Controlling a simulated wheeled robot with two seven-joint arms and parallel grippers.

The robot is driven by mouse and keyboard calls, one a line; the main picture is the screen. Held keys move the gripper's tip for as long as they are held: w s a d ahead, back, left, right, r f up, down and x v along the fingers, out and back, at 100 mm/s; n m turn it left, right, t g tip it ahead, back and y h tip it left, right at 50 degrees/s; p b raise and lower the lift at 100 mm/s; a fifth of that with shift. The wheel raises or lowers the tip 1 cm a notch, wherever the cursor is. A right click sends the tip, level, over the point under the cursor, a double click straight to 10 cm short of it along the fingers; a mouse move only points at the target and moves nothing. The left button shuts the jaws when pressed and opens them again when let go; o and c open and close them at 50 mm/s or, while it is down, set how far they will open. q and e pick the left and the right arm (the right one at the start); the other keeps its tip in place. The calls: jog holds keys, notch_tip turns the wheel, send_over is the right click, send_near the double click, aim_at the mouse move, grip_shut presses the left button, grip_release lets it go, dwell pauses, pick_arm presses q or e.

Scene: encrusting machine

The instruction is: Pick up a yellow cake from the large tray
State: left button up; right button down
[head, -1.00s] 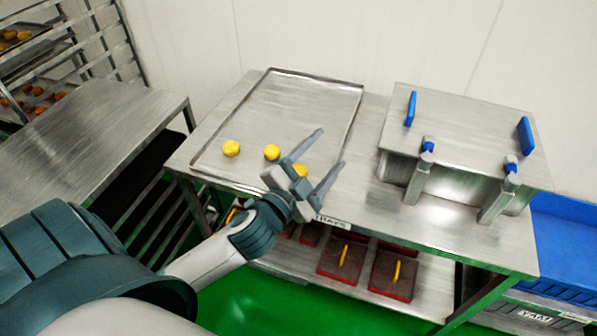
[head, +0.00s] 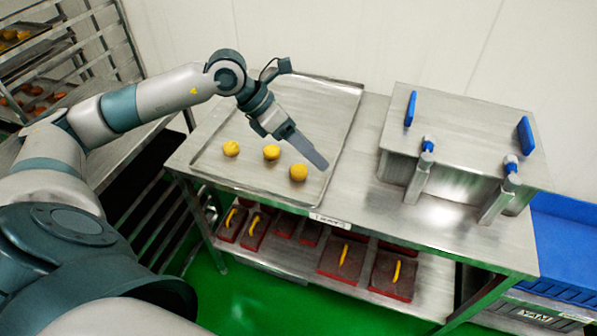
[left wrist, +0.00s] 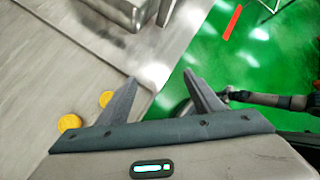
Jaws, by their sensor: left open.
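Three yellow cakes lie in a row near the front edge of the large tray (head: 308,92): a left one (head: 231,148), a middle one (head: 271,152) and a right one (head: 298,172). My left gripper (head: 318,160) hangs over the tray's right part in the head view, its fingers pointing down and right, close to the right cake. In the left wrist view its two fingers (left wrist: 163,92) are spread with nothing between them. Two yellow cakes show there left of the fingers, one (left wrist: 69,123) and another (left wrist: 106,98) partly beside the left finger. My right gripper is not in view.
A steel box (head: 463,140) with blue handles stands right of the tray on the steel table (head: 440,228). Red boxes with yellow handles (head: 342,258) sit on the shelf below. A rack with trays (head: 40,60) stands at far left, and a blue crate (head: 565,245) at right.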

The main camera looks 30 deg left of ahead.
pick_arm(q)
jog(key=a+y, duration=0.4)
jog(key=a, duration=0.7)
jog(key=shift+w+a+r+n+y, duration=0.2)
jog(key=shift+a+r+n+y, duration=0.1)
jog(key=shift+y, duration=0.1)
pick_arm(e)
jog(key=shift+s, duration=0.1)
pick_arm(q)
jog(key=p, duration=0.4)
send_over(298, 172)
jog(key=s+a, duration=0.1)
jog(key=a, duration=0.2)
jog(key=f, duration=1.1)
jog(key=shift+s+d+f, duration=0.15)
jog(key=shift+s+d, duration=0.05)
jog(key=shift+d, duration=0.05)
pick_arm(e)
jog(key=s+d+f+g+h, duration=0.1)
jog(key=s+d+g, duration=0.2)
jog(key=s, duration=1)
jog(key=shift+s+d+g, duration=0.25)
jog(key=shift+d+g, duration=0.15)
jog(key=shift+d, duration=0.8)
